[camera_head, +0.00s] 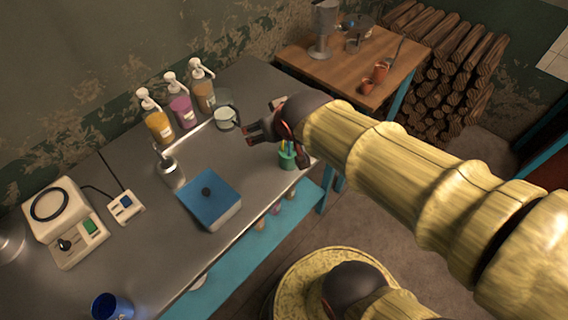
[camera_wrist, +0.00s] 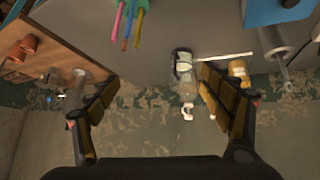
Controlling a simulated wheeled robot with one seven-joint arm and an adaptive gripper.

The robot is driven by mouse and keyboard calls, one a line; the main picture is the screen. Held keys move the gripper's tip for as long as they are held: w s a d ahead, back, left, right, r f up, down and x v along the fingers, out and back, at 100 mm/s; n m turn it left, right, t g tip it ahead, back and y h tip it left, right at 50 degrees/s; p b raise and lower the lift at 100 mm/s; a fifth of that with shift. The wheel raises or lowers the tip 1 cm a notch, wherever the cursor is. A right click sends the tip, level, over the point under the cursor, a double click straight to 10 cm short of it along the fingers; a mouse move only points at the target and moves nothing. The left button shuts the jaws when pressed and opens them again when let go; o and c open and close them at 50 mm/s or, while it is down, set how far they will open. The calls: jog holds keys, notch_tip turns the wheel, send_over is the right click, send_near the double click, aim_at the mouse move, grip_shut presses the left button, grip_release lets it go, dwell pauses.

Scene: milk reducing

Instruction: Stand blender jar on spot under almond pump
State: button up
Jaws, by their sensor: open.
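The clear blender jar (camera_head: 226,117) with whitish contents stands on the grey bench, at the right end of the row of pump bottles. It also shows in the wrist view (camera_wrist: 183,68), dark handle on its left. The bottles are yellow (camera_head: 159,125), pink-purple (camera_head: 181,108) and orange-brown (camera_head: 205,96), each with a white pump. Their labels are too small to read, so I cannot tell which is almond. My gripper (camera_head: 252,133) is open and empty, right of the jar and apart from it. In the wrist view the jar appears beyond the fingertips (camera_wrist: 160,80).
A green cup of pens (camera_head: 287,158) stands close by my gripper at the bench edge. A metal pitcher (camera_head: 170,172), blue box (camera_head: 209,200), white scale (camera_head: 66,220) and blue cup (camera_head: 108,307) are on the bench. A wooden table (camera_head: 340,68) with pots stands behind.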

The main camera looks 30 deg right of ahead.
jog(key=s+a+r+g, duration=0.1)
jog(key=s+a, duration=0.1)
jog(key=s, duration=0.4)
jog(key=s+a+g+y, duration=0.1)
jog(key=s+a, duration=0.1)
jog(key=s, duration=0.5)
jog(key=shift+s+r+g, duration=0.15)
jog(key=shift+r+g, duration=0.15)
jog(key=shift+r, duration=0.05)
